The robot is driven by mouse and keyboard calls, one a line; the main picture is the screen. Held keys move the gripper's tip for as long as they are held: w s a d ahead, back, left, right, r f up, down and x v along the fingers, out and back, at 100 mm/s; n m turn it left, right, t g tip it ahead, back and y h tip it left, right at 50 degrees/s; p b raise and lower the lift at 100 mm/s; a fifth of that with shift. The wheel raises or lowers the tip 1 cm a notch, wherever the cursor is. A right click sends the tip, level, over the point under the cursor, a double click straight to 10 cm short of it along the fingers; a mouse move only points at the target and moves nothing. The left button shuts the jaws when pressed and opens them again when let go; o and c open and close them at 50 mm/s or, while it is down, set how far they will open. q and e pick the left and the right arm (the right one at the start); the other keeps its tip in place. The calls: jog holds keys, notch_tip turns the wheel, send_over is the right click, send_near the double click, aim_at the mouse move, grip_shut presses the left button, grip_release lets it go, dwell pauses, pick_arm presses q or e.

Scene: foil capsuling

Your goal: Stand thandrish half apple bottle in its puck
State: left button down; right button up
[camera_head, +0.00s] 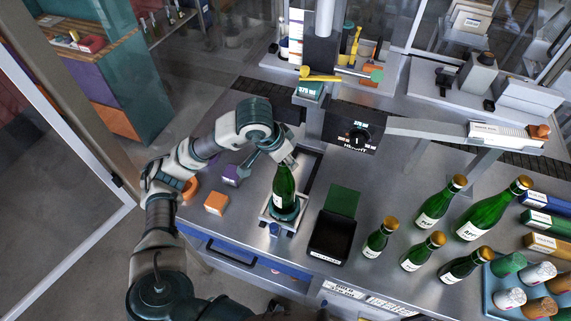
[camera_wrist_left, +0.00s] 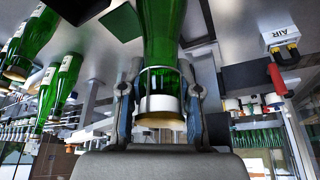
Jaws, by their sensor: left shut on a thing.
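A green bottle (camera_head: 283,186) stands about upright over a dark teal round puck (camera_head: 285,214) on a pale square plate. Its base appears to be at the puck, but I cannot tell whether it is fully seated. My left gripper (camera_head: 287,163) is shut on the upper part of this bottle. In the left wrist view the bottle (camera_wrist_left: 163,35) runs between both fingers of the left gripper (camera_wrist_left: 163,100), around a pale band near its neck end. The bottle's top is partly hidden by the gripper in the head view. My right gripper is not in view.
A black open bin (camera_head: 331,236) with a green back stands just right of the plate. Several green gold-topped bottles (camera_head: 434,208) stand farther right. An orange block (camera_head: 216,203) and a purple block (camera_head: 231,175) lie left. A press head (camera_head: 355,138) overhangs behind.

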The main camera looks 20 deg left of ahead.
aim_at(284, 180)
pick_arm(q)
notch_tip(284, 180, down, 2)
jog(key=shift+d+f, duration=0.1)
jog(key=shift+d, duration=0.05)
jog(key=shift+f, duration=0.15)
jog(key=c, duration=1.2)
grip_release()
jog(key=shift+f, duration=0.15)
jog(key=shift+c, duration=0.2)
jog(key=o, duration=0.4)
jog(key=shift+o, duration=0.2)
